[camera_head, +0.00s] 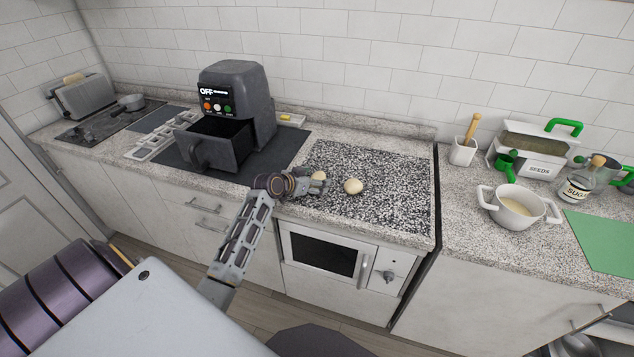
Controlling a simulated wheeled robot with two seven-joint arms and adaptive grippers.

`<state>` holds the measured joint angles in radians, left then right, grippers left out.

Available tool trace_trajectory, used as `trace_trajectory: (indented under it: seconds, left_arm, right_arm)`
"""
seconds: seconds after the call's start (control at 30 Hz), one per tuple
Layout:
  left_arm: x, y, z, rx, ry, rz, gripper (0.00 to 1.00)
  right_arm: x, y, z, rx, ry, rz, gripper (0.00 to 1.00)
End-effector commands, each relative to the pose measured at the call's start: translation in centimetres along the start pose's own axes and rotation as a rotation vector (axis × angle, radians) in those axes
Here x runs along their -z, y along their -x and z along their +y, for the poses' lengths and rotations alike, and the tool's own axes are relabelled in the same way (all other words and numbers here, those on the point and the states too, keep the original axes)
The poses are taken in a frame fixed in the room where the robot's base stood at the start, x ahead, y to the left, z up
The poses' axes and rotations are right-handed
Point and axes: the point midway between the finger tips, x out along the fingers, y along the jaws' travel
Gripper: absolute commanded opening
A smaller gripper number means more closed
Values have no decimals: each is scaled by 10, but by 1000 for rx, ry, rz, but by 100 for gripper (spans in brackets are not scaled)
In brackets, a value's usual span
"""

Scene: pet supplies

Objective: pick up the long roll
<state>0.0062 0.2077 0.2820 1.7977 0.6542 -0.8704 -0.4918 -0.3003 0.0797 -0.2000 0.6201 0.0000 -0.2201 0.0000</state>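Two pale rolls lie on the black-and-white speckled board (385,215) on the middle counter. One roll (353,186) is in plain view and looks rounded. The other roll (319,175) is further left and partly hidden by my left gripper (314,186), so its full length does not show. My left gripper reaches in over the board's left edge, right beside this partly hidden roll. Its fingers are small and overlap the roll, so I cannot tell whether they touch or hold it. My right gripper is not in view.
A dark air fryer (236,100) with its drawer (215,144) pulled out stands left of the board. A white oven (328,256) is below. On the right counter are a white pot (518,211), a seeds box (541,154), a sugar bottle (580,183) and a green board (604,240).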

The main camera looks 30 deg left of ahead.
Motion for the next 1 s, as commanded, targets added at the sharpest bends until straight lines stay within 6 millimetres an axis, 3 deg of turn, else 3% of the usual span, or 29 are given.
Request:
trace_trajectory:
  seconds: [0.6,1.0]
  left_arm:
    - [0,-6,0,0,-1,0,81]
    - [0,-6,0,0,-1,-1,29]
  right_arm:
    - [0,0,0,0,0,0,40]
    - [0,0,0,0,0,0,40]
